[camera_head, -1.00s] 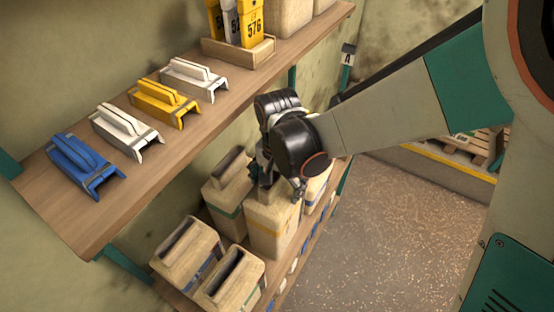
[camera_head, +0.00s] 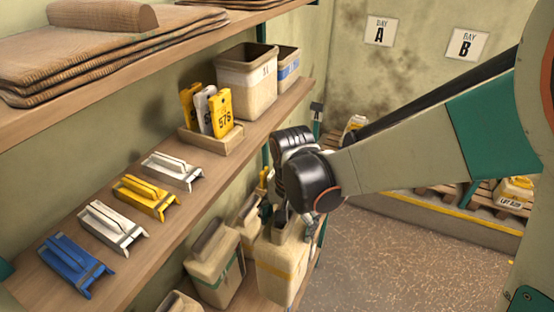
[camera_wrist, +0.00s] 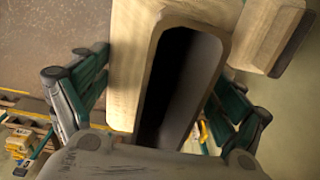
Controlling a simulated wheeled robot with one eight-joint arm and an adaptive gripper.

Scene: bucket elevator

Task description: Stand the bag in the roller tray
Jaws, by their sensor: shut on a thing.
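A beige bag with a yellow stripe (camera_head: 280,268) hangs in my gripper (camera_head: 287,215), tilted a little, in the lower middle of the head view. In the wrist view its long open mouth (camera_wrist: 185,85) lies between the two green-and-grey fingers of my gripper (camera_wrist: 155,100), which is shut on it. My wrist hides part of the bag's top in the head view. I cannot make out a roller tray in either view.
A beige bag with a green stripe (camera_head: 215,268) stands close to the left on the lower shelf. The upper shelf carries coloured clamps (camera_head: 145,197) and a wooden box of tags (camera_head: 212,138). Open floor (camera_head: 400,265) lies to the right, before a yellow-edged pallet bay (camera_head: 440,222).

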